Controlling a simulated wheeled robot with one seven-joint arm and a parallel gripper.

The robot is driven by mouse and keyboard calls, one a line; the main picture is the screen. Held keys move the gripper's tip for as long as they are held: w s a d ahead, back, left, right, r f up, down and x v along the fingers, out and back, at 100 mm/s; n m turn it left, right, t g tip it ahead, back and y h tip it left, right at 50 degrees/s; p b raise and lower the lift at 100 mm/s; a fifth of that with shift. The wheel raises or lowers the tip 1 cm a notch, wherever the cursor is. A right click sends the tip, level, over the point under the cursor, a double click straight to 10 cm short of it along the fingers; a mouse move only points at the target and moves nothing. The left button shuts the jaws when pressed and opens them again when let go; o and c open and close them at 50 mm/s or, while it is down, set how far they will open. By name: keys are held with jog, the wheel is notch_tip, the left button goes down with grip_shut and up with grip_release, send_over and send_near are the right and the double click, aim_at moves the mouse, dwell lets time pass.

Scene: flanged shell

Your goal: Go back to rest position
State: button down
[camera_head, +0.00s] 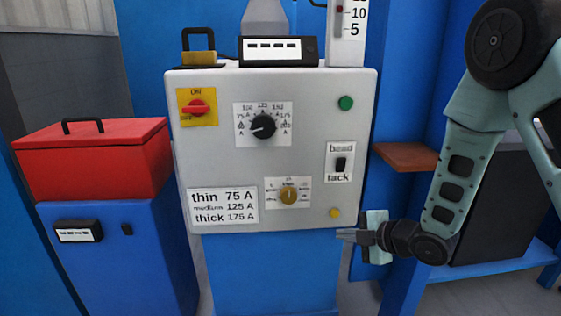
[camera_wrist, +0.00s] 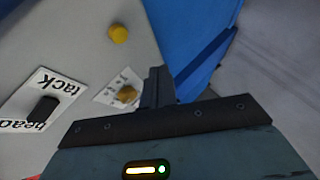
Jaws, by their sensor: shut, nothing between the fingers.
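My gripper (camera_head: 345,234) is at the right of the grey control panel (camera_head: 220,150), near its lower right corner, with its fingers pointing left. In the wrist view its fingers (camera_wrist: 158,82) are together and hold nothing. A yellow button (camera_head: 335,212) lies just up and left of the fingertips; it also shows in the wrist view (camera_wrist: 118,34). The brass knob (camera_head: 289,196) is farther left, and the bead/tack switch (camera_head: 340,164) is above. I cannot tell whether the fingertips touch the panel.
The panel also has a black dial (camera_head: 263,127), a red switch (camera_head: 196,107) and a green button (camera_head: 346,103). A red box (camera_head: 90,165) sits on a blue cabinet at the left. A brown shelf (camera_head: 405,156) and a dark box (camera_head: 497,205) are behind my arm at the right.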

jog(key=s+a+r+m+g+h, duration=0.25)
jog(key=s+r+m, duration=0.2)
jog(key=s, duration=0.65)
jog(key=s+a+r+m+g+h+p, duration=0.1)
jog(key=s+a+r+m+g+h, duration=0.25)
jog(key=s, duration=0.65)
jog(key=s+a+r+m+g+h, duration=0.1)
jog(key=s+r+m+g, duration=0.4)
jog(key=s, duration=0.6)
notch_tip(320, 180, up, 26)
jog(key=t+p, duration=0.1)
jog(key=p, duration=2.7)
jog(key=shift+w+d+m, duration=0.3)
jog(key=shift+w, duration=0.1)
